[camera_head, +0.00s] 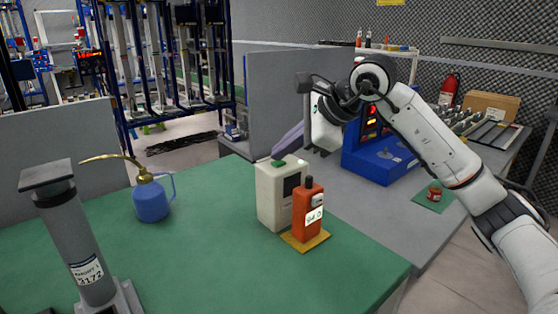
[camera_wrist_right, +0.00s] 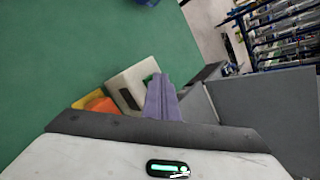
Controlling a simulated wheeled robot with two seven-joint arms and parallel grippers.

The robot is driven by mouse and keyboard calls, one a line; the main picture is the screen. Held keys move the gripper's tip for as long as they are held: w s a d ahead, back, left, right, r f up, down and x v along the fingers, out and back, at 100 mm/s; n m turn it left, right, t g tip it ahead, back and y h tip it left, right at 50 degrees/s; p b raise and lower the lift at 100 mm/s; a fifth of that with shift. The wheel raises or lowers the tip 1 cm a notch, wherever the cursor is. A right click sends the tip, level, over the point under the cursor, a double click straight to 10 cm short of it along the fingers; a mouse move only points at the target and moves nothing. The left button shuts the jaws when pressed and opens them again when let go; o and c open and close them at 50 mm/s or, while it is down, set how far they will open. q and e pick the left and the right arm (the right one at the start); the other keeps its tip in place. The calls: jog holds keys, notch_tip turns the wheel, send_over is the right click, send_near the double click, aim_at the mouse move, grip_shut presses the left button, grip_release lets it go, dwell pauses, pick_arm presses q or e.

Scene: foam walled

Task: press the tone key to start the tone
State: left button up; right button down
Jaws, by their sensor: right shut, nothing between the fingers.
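A cream box (camera_head: 268,205) with a dark screen stands on the green mat of the table. A green key (camera_head: 278,162) sits on its top; it is probably the tone key. The box also shows in the wrist view (camera_wrist_right: 127,88), with the green key (camera_wrist_right: 150,79) partly hidden by my fingers. My right gripper (camera_head: 277,157) has purple fingers, shut and empty, pointing down to the left at the green key. It also shows in the wrist view (camera_wrist_right: 158,80). The tips look close to the key; I cannot tell whether they touch it. My left gripper is out of view.
An orange handheld device (camera_head: 307,212) stands on a yellow pad (camera_head: 305,240) close beside the box. A blue oil can (camera_head: 152,200) and a grey column (camera_head: 75,240) stand to the left. A grey partition (camera_head: 285,90) rises behind. The mat in front is clear.

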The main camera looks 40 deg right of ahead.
jog(key=shift+r+p, duration=0.4)
notch_tip(320, 180, up, 6)
jog(key=p, duration=0.5)
jog(key=shift+p, duration=0.3)
